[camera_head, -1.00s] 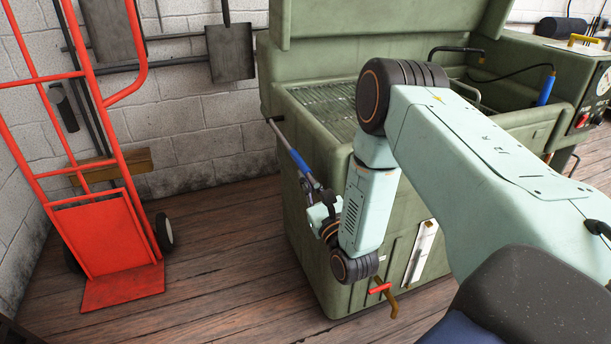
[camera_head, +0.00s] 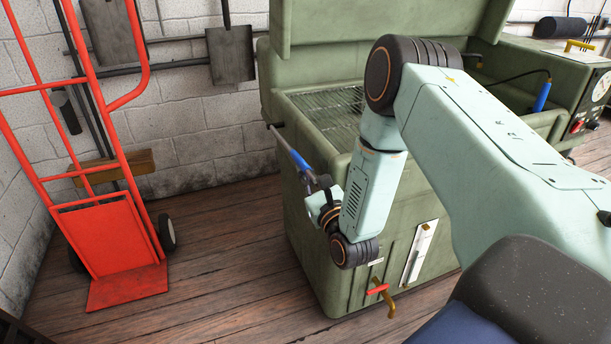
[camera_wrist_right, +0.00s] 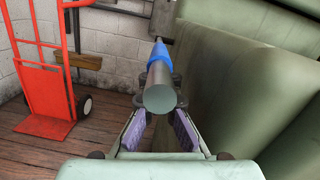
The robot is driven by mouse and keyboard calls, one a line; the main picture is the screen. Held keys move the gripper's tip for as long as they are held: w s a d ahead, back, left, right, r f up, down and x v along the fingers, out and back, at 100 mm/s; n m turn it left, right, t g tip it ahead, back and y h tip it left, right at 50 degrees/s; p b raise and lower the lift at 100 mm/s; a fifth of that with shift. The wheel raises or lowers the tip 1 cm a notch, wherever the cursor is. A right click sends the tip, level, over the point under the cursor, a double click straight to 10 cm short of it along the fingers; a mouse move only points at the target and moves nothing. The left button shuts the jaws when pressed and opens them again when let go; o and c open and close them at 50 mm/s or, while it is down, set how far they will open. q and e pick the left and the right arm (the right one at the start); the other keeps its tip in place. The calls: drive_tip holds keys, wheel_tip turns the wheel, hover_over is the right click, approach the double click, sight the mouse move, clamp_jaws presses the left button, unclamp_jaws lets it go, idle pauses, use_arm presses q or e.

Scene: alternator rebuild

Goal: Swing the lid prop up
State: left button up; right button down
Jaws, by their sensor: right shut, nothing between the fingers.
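The lid prop is a grey metal rod with a blue grip (camera_head: 299,161), sloping along the left side of the green parts washer (camera_head: 290,215). In the right wrist view its round grey end (camera_wrist_right: 160,99) faces the camera, with the blue grip (camera_wrist_right: 159,55) beyond it. My right gripper (camera_head: 317,187) is at the lower end of the prop, partly hidden by its own wrist. Its fingers (camera_wrist_right: 160,112) lie behind and beside the rod's end, which hides the fingertips. The gripper is shut with nothing held. My left gripper is out of view.
The washer's raised lid (camera_head: 390,18) stands above its grated basin (camera_head: 325,108). A red-handled valve (camera_head: 378,290) sticks out low on its front. A red hand truck (camera_head: 105,240) stands by the brick wall at left. The wooden floor (camera_head: 225,240) between them is clear.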

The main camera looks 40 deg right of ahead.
drive_tip(key=shift+r, duration=0.3)
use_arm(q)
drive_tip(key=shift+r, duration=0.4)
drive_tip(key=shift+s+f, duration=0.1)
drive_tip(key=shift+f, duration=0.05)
use_arm(e)
drive_tip(key=shift+s+f, duration=0.1)
